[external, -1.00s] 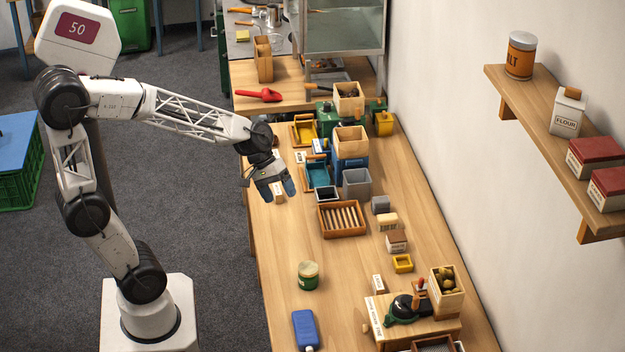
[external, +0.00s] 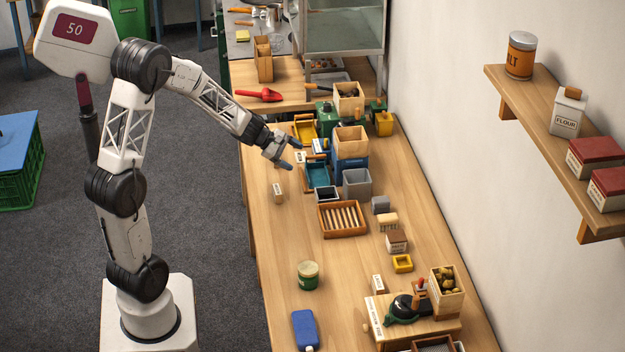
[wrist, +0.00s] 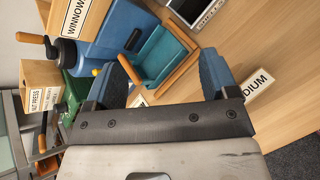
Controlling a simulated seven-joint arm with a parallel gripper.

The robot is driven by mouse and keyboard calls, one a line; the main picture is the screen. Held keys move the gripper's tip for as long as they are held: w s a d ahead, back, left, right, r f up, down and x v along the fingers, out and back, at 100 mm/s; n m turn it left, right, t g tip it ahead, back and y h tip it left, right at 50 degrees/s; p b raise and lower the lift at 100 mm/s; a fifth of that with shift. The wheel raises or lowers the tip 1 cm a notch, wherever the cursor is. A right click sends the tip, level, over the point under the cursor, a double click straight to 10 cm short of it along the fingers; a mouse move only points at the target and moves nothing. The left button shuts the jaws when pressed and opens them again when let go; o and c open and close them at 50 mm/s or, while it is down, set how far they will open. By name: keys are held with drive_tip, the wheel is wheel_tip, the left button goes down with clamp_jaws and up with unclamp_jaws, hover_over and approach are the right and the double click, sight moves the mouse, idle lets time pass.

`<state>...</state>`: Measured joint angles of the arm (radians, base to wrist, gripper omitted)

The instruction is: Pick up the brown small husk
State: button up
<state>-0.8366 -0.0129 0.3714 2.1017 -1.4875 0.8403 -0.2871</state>
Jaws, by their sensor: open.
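I cannot make out the brown small husk in either view. My gripper (external: 291,154) is open and empty, above the table at the left side of the blue winnower. In the wrist view, its two blue fingertips (wrist: 166,62) are spread apart in front of the teal tray (wrist: 158,66). This tray has wooden edges and juts out from the blue winnower (wrist: 112,32). It also shows in the external view (external: 316,172), just right of and below the fingertips. My fingers hide part of the tray's surroundings.
A green nut press (external: 327,116) with a yellow tray (external: 304,128) stands behind the winnower. A grey bin (external: 357,183), a dark small box (external: 326,194) and a slatted wooden tray (external: 342,220) stand nearer. The table's left side is mostly clear, except for a small label block (external: 278,192).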

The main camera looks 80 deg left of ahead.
drive_tip(key=s+a+f+n+y, duration=0.1)
drive_tip(key=a+n, duration=0.1)
drive_tip(key=a, duration=0.2)
drive_tip(key=s+a+f+n+t+y, duration=0.1)
drive_tip(key=a+n, duration=0.1)
drive_tip(key=a, duration=0.2)
drive_tip(key=s+a+f+n+y, duration=0.1)
drive_tip(key=s+a+f+n, duration=0.1)
drive_tip(key=a, duration=0.3)
drive_tip(key=shift+f+n+t, duration=0.1)
drive_tip(key=shift+n+t, duration=0.3)
drive_tip(key=shift+n, duration=0.1)
drive_tip(key=s+a+f+n+y, duration=0.1)
drive_tip(key=s+a+n, duration=0.1)
drive_tip(key=a, duration=0.2)
drive_tip(key=s+a+f+n+y, duration=0.2)
drive_tip(key=s+a, duration=0.1)
drive_tip(key=s+a+f+n+y, duration=0.1)
drive_tip(key=s+a+n, duration=0.1)
drive_tip(key=a+n, duration=0.1)
drive_tip(key=shift+s+a+f+y, duration=0.1)
drive_tip(key=shift+a+y, duration=0.1)
drive_tip(key=shift+a, duration=0.25)
drive_tip(key=shift+s+a+f+y, duration=0.1)
drive_tip(key=shift+a+y, duration=0.1)
drive_tip(key=shift+a, duration=0.2)
drive_tip(key=shift+w, duration=0.15)
drive_tip(key=shift+x, duration=1.2)
drive_tip(key=shift+f, duration=0.1)
drive_tip(key=shift+x, duration=2.55)
